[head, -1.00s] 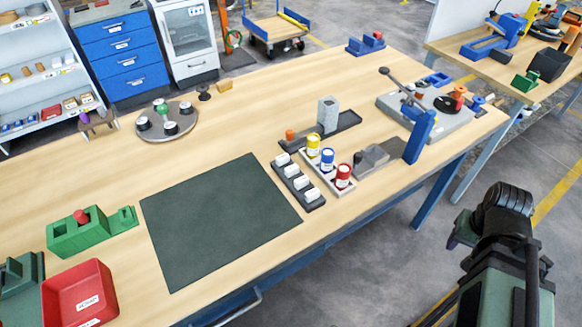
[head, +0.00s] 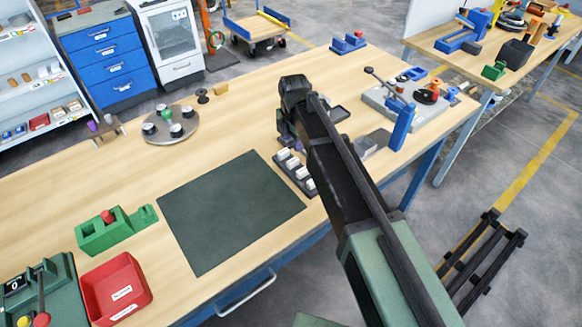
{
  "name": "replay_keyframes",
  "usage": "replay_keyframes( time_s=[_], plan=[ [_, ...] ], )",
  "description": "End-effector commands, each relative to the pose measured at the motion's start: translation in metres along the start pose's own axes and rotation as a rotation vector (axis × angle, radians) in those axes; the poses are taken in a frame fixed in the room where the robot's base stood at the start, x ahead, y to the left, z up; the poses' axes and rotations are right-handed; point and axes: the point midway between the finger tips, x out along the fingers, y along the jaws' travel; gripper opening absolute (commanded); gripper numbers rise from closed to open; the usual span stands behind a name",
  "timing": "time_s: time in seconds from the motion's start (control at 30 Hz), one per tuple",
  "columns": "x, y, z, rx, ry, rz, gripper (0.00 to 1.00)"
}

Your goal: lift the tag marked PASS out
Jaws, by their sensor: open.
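A black rack (head: 290,177) stands on the bench just right of the dark green mat, holding a row of several white tags (head: 292,163). The marks on the tags are too small to read, so I cannot tell which one says PASS. My gripper (head: 284,137) hangs from the arm's end just above and behind the rack's far end. It is seen small and partly hidden by my arm; its jaws are open, and no tag shows in them. My arm covers the area right of the rack.
The dark green mat (head: 230,210) is flat and clear. A round grey tray (head: 170,125) with black-and-white pieces stands behind it. A green block fixture (head: 110,232) and a red bin (head: 117,288) are at the left. A blue upright post (head: 402,128) stands right of my arm.

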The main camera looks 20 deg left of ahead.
Motion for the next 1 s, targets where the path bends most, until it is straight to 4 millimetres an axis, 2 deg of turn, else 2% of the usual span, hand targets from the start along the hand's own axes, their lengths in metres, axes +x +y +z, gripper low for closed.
replay_keyframes(
  time_s=[0.03, 0.1, 0.33, 0.6, 0.87, 1.0],
  plan=[
    [0.023, 0.000, 0.000, 0.001, 0.000, 0.000, 0.51],
    [0.036, 0.000, 0.000, 0.001, 0.000, 0.000, 0.51],
    [0.041, 0.000, 0.000, 0.002, 0.000, 0.000, 0.51],
    [0.091, -0.001, -0.002, 0.002, 0.000, 0.000, 0.51],
    [0.088, -0.001, -0.002, 0.003, 0.000, 0.000, 0.51],
    [0.088, -0.001, -0.002, 0.003, 0.000, 0.000, 0.30]
  ],
)
